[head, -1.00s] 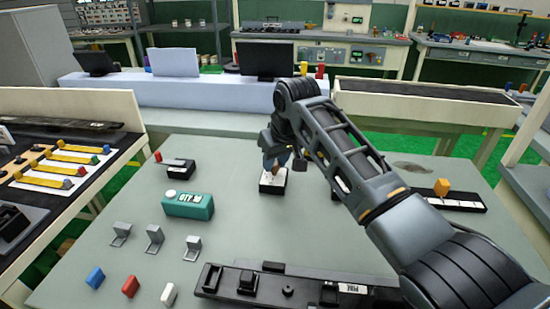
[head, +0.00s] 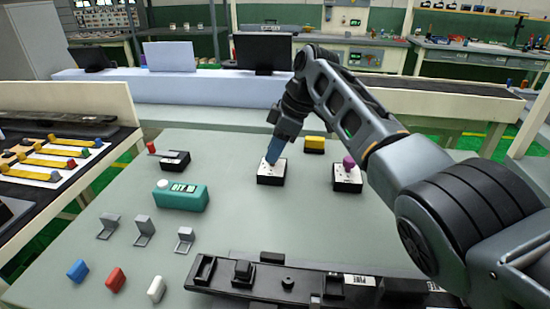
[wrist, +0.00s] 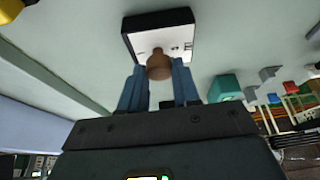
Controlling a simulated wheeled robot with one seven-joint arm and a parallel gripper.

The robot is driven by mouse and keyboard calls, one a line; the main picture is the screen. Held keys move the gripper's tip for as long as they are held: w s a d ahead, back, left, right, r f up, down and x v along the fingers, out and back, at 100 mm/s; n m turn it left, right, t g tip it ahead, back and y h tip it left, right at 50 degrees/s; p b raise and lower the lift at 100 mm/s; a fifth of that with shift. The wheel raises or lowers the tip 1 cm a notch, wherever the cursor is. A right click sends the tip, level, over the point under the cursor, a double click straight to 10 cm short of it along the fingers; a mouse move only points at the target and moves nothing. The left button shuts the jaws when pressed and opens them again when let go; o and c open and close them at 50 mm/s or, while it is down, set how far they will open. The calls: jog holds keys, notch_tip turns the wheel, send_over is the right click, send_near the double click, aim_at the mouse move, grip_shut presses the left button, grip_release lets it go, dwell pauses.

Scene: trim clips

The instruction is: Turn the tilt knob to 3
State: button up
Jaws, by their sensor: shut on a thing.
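A brown knob (wrist: 159,66) stands on a black box with a white marked face (wrist: 176,42). In the wrist view it sits between the two blue fingers of my gripper (wrist: 159,88), which is shut on it. In the head view the same box (head: 271,179) stands mid-table, with my gripper (head: 272,157) coming down on it at a slant. The fingers hide the knob there. The markings on the face are too small to read, so I cannot tell the knob's setting.
A box with a purple knob (head: 348,163) stands to the right, under my arm. A yellow-topped block (head: 314,142) is behind. A teal device (head: 182,197) and a black switch box (head: 174,161) are to the left. A long black fixture (head: 236,281) lies along the front.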

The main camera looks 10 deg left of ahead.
jog(key=n+b, duration=0.1)
jog(key=n+g+b, duration=0.1)
jog(key=b, duration=0.1)
jog(key=shift+w+f+n+b, duration=0.1)
jog(key=shift+f+n+b, duration=0.1)
jog(key=shift+n+b, duration=0.15)
jog(key=shift+r+n+b, duration=0.15)
jog(key=shift+n+b, duration=0.4)
jog(key=shift+b, duration=0.05)
jog(key=shift+g, duration=0.3)
jog(key=o, duration=1.1)
jog(key=shift+c, duration=0.2)
jog(key=shift+r, duration=0.1)
jog(key=v, duration=0.7)
jog(key=shift+r, duration=0.35)
